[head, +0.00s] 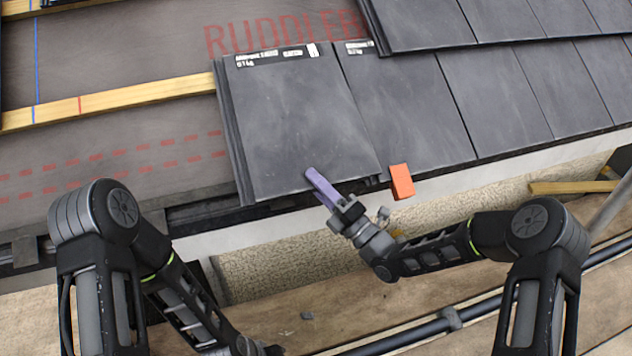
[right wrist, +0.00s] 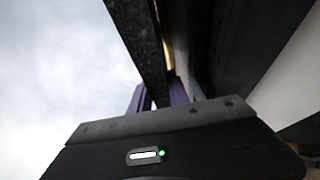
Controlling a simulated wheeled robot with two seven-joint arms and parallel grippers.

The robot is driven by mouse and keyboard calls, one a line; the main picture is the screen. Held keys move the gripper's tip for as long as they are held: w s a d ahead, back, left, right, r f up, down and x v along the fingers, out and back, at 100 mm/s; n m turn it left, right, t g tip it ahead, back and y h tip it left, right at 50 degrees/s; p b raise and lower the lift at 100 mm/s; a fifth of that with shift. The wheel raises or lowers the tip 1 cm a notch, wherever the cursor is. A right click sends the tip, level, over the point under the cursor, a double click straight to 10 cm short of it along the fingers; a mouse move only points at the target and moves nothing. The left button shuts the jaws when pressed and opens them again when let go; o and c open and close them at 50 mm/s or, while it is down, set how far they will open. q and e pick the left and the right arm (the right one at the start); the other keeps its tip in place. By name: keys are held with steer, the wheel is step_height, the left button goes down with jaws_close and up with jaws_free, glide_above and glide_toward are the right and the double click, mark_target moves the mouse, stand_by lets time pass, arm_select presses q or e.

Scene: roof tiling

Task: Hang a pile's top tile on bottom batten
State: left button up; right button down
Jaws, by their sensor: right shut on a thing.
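A pile of dark grey tiles (head: 290,120) lies on the roof's lower edge, with several stacked edges showing on its left side and a printed label along its top. My right gripper (head: 322,188) is at the pile's lower edge, one purple finger over the upper face of the top tile. In the right wrist view, the tile's dark edge (right wrist: 140,45) runs between the two purple fingers (right wrist: 158,97). I cannot tell whether the tile is lifted. The bottom batten (head: 120,100), yellow wood with blue and red marks, runs left from the pile.
Laid grey tiles (head: 495,95) cover the roof right of the pile. An orange block (head: 401,181) sits at the tiles' lower edge, right of my right gripper. Bare grey underlay (head: 110,60) is open at the left. Wooden boards (head: 400,320) lie below the eaves.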

steer(key=shift+s+d, duration=0.1)
stand_by(0.7)
steer(key=c, duration=1.2)
jaws_free()
steer(key=shift+o, duration=0.2)
steer(key=shift+f, duration=0.2)
steer(key=b+v, duration=0.3)
steer(key=v, duration=0.4)
steer(key=shift+s+d, duration=0.2)
steer(key=shift+s, duration=0.05)
steer(key=r, duration=0.1)
steer(key=s+r+p, duration=0.1)
steer(key=r, duration=0.1)
steer(key=s+r, duration=0.1)
steer(key=shift+s+d+r+p, duration=0.15)
steer(key=shift+s+d+p, duration=0.05)
steer(key=shift+d+p, duration=0.15)
